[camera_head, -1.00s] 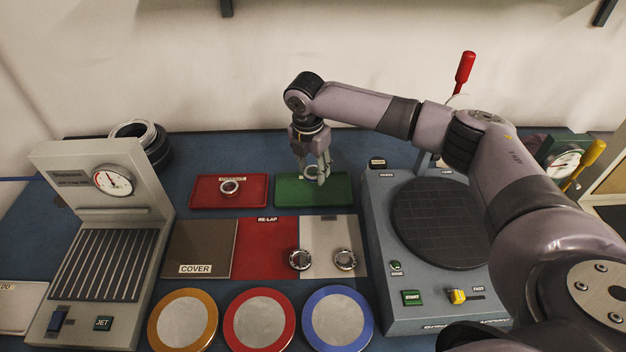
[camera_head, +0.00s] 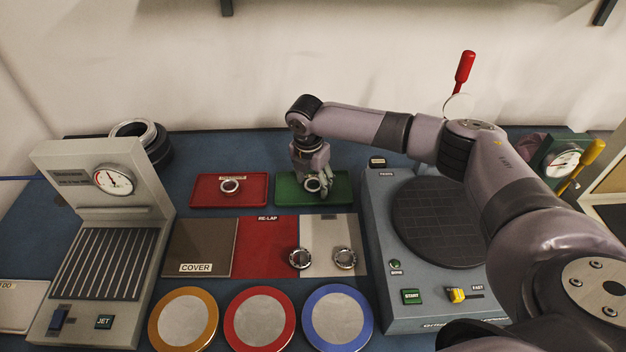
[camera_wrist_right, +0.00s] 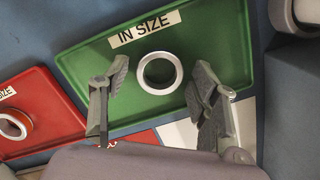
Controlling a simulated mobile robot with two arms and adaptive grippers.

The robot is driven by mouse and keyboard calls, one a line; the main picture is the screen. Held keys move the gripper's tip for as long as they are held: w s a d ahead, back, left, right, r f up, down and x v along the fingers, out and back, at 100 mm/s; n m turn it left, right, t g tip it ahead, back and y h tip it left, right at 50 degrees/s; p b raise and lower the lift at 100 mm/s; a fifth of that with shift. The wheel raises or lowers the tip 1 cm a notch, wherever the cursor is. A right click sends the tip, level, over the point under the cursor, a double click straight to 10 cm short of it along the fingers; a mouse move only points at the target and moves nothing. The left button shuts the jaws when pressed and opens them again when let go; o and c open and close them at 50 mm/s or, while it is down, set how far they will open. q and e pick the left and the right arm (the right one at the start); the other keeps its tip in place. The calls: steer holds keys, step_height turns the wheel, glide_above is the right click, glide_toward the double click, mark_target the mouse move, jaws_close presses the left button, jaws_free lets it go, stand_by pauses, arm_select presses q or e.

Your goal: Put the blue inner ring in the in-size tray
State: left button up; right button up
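The green in-size tray (camera_head: 338,184) lies at the back of the bench; it also fills much of the right wrist view (camera_wrist_right: 225,45). A pale silver ring (camera_wrist_right: 160,73) lies flat in it below the "IN SIZE" label; no blue shows on it. The same ring shows in the head view (camera_head: 312,185), partly beside the fingers. My right gripper (camera_head: 318,188) is low over this tray. In the wrist view its two fingers (camera_wrist_right: 161,67) are spread, one on each side of the ring, with a visible gap to it. My left gripper is not in view.
A red tray (camera_head: 253,194) holding another ring (camera_head: 230,186) stands left of the green one. Two rings (camera_head: 300,258) (camera_head: 345,258) lie in front, by the re-lap area. A lapping machine (camera_head: 385,290) stands to the right, a gauge stand (camera_head: 100,240) to the left.

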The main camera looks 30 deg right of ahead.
mark_target(310, 193)
steer(key=shift+r, duration=0.15)
step_height(310, 193, up, 12)
steer(key=a+b, duration=0.1)
steer(key=shift+s, duration=0.35)
steer(key=shift+a, duration=0.1)
stand_by(0.5)
